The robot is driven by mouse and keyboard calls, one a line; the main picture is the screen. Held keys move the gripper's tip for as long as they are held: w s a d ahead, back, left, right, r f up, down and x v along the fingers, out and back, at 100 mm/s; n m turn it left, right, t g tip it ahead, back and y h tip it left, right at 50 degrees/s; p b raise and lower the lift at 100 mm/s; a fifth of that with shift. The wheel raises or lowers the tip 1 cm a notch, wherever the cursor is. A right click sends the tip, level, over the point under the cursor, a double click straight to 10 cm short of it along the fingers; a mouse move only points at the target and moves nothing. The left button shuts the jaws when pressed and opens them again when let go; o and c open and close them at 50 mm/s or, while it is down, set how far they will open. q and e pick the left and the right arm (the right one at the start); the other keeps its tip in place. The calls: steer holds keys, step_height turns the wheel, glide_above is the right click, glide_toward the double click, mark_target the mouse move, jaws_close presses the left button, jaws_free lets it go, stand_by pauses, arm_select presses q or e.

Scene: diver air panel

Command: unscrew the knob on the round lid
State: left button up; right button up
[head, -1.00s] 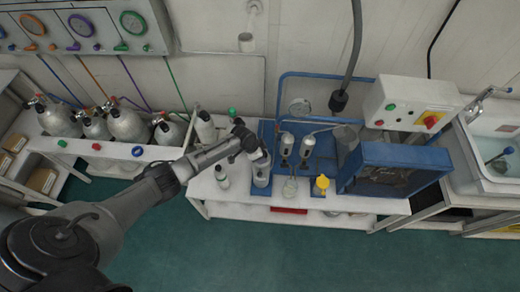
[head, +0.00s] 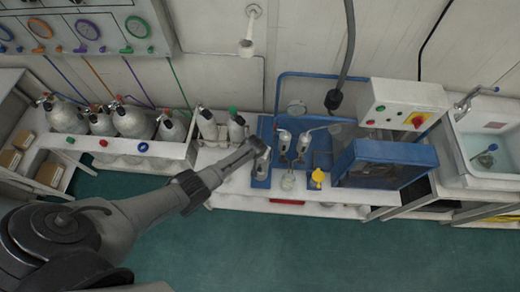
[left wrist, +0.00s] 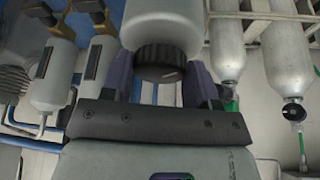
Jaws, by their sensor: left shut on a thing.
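The black ridged knob (left wrist: 160,62) sits at the end of a pale grey round body (left wrist: 160,22) in the left wrist view. I cannot tell where the round lid ends and the body begins. My left gripper (left wrist: 161,72) is shut on the knob, with one finger on each side of it. In the head view the left gripper (head: 255,146) is at the top of a grey canister (head: 261,172) at the left of the blue stand; the knob is hidden there by the gripper. My right gripper is not in view.
Grey cylinders (head: 236,131) stand just left of the gripper. Small canisters (head: 284,141), a yellow-topped item (head: 318,177) and a blue box (head: 385,163) stand to the right. A sink (head: 490,140) is at far right. The green floor in front is clear.

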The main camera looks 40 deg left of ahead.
arm_select(q)
steer(key=shift+w+d+r+n+y, duration=0.15)
steer(key=shift+n+y, duration=0.15)
steer(key=shift+n, duration=0.7)
steer(key=n+g+y, duration=0.1)
steer(key=n, duration=0.1)
steer(key=shift+n+b, duration=0.3)
steer(key=shift+b, duration=0.05)
steer(key=shift+w+n+g+y+b, duration=0.1)
steer(key=shift+n+g+y+b, duration=0.3)
steer(key=shift+n, duration=0.85)
steer(key=shift+n+g+y+b, duration=0.1)
steer(key=shift+n+g+b, duration=0.3)
steer(key=shift+n+b, duration=0.6)
steer(key=shift+n, duration=0.45)
steer(key=o, duration=0.9)
steer(key=shift+o, duration=0.2)
